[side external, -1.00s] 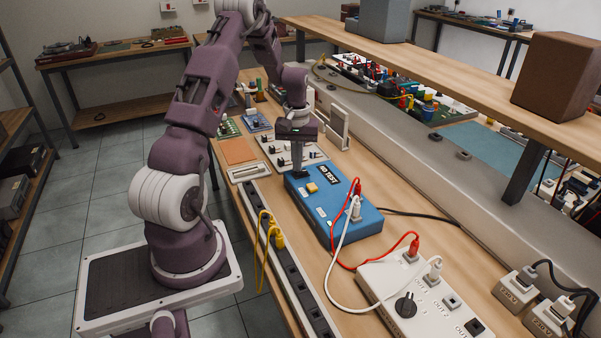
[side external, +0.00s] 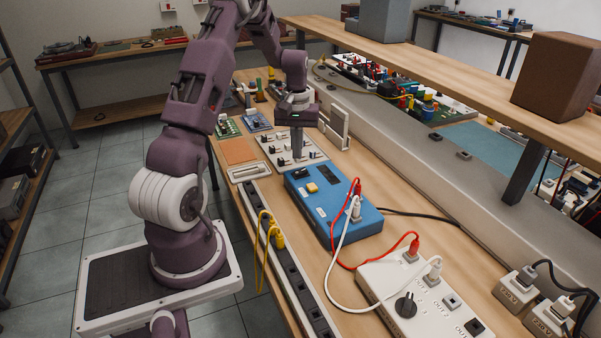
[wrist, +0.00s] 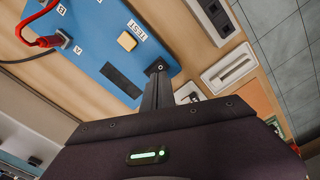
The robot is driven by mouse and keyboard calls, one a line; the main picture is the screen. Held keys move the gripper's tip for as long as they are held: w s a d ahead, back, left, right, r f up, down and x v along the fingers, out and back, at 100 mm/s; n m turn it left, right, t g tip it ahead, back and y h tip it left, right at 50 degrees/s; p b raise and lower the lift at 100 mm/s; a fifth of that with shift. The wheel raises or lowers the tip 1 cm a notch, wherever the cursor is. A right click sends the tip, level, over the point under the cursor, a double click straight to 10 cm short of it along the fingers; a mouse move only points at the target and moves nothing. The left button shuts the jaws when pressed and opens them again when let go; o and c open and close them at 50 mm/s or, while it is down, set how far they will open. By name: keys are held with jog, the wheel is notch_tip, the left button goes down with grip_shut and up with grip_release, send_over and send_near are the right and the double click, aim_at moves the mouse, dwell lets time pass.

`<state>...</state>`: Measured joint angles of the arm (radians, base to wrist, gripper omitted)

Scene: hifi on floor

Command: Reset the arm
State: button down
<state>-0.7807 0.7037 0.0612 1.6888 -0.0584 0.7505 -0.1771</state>
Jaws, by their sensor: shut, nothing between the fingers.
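My gripper (side external: 297,158) points down above the bench, near the far edge of the blue tester box and the white switch panel (side external: 279,151). It is shut and empty. In the wrist view my gripper (wrist: 158,70) shows as dark closed fingers with the blue tester box (wrist: 85,30) beyond them. In the side view the blue tester box (side external: 340,222) has an orange button (side external: 312,187) on top, with red and white plugs in its near end. The orange button also shows in the wrist view (wrist: 127,41).
A white output box (side external: 385,275) with plugged red and white leads stands in front of the tester. A power strip (side external: 290,265) with yellow leads runs along the left edge. A raised shelf (side external: 450,80) overhangs the right side.

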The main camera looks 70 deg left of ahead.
notch_tip(320, 180, up, 2)
jog(key=shift+r, duration=0.1)
jog(key=s+d+r+m+t, duration=0.2)
jog(key=d+r+m, duration=0.1)
jog(key=d+r, duration=0.75)
jog(key=s+d+r+m+t, duration=0.1)
jog(key=s+d+r+m, duration=0.25)
jog(key=d+r, duration=0.65)
jog(key=s+d+f+m+t, duration=0.2)
jog(key=s+d+m, duration=0.3)
jog(key=s+d, duration=0.7)
jog(key=shift+s+f+t, duration=0.2)
jog(key=shift+f+t, duration=0.1)
jog(key=shift+f, duration=0.25)
